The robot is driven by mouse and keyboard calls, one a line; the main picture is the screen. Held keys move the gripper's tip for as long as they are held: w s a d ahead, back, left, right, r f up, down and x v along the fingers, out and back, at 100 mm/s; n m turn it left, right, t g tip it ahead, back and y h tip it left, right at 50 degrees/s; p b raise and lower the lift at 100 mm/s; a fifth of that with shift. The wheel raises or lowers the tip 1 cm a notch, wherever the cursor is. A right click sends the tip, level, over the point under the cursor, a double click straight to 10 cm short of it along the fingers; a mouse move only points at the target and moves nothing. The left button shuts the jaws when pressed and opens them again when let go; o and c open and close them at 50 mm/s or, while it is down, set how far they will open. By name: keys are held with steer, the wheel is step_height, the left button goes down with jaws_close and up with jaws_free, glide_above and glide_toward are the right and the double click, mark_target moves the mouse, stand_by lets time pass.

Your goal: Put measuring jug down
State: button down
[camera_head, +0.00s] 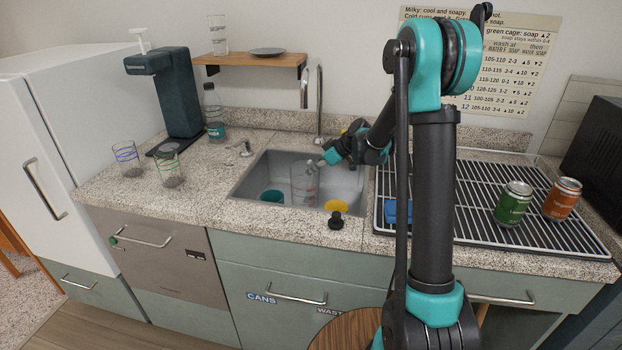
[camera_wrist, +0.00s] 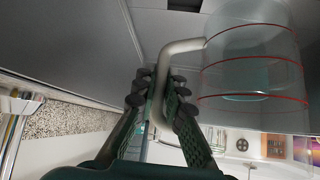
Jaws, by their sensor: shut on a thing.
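The measuring jug (camera_head: 303,187) is clear, with red lines around it. It is at the sink (camera_head: 262,172), inside its outline in the head view; I cannot tell whether it touches the sink floor. In the wrist view the jug (camera_wrist: 255,75) fills the upper right, and its pale bent handle (camera_wrist: 178,48) runs between my fingers. My gripper (camera_head: 322,162) is shut on that handle, on the right side of the jug. It also shows in the wrist view (camera_wrist: 160,92).
A teal cup (camera_head: 272,196) and a yellow round thing (camera_head: 338,205) are in the sink. A black knob-like thing (camera_head: 336,220) is at its front edge. The rack (camera_head: 470,185) holds a green can (camera_head: 513,204) and an orange can (camera_head: 562,199). Two glasses (camera_head: 126,158) (camera_head: 168,166) stand left.

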steer(key=shift+f, duration=1.75)
steer(key=c, duration=1.6)
jaws_free()
steer(key=v, duration=1.2)
